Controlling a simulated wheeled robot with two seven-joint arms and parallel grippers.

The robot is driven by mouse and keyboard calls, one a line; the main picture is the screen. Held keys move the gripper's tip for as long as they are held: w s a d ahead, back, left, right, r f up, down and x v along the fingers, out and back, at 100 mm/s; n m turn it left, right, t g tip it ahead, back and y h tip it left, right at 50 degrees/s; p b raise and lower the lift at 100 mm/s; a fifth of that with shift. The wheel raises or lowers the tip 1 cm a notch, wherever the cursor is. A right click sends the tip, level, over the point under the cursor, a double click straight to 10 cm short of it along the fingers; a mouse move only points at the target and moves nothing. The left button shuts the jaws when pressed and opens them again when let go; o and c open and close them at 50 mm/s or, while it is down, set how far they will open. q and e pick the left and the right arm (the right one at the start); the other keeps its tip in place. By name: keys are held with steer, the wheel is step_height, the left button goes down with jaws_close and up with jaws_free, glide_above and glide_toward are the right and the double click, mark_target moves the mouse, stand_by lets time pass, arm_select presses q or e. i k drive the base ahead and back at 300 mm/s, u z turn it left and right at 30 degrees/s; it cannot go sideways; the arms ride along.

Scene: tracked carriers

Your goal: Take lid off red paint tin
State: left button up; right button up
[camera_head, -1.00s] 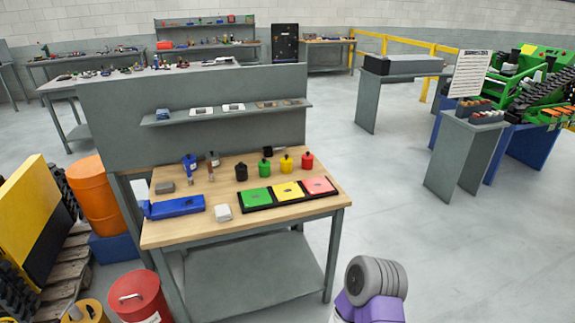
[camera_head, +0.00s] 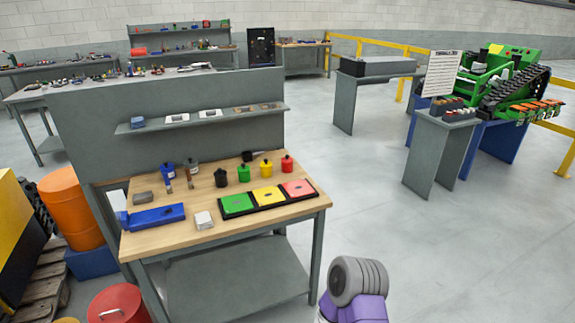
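A small red tin (camera_head: 287,164) stands upright at the right end of a row of tins on the wooden-topped workbench (camera_head: 170,237). It has a narrower red top, which looks seated on it. Yellow (camera_head: 266,169), green (camera_head: 244,173) and black (camera_head: 221,178) tins stand to its left. A larger red drum (camera_head: 118,304) with a handle on top stands on the floor at the lower left, partly cut off. Neither gripper is in view. A grey and purple link of my arm shows at the bottom centre, apart from the bench.
A black tray (camera_head: 288,203) with green, yellow and red panels lies before the tins. An orange drum (camera_head: 75,208) stands left of the bench. The floor right of the bench is clear.

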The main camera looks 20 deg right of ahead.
mark_target(286, 159)
steer(key=z, duration=2)
steer(key=i, duration=3.75)
steer(key=u, duration=2.6)
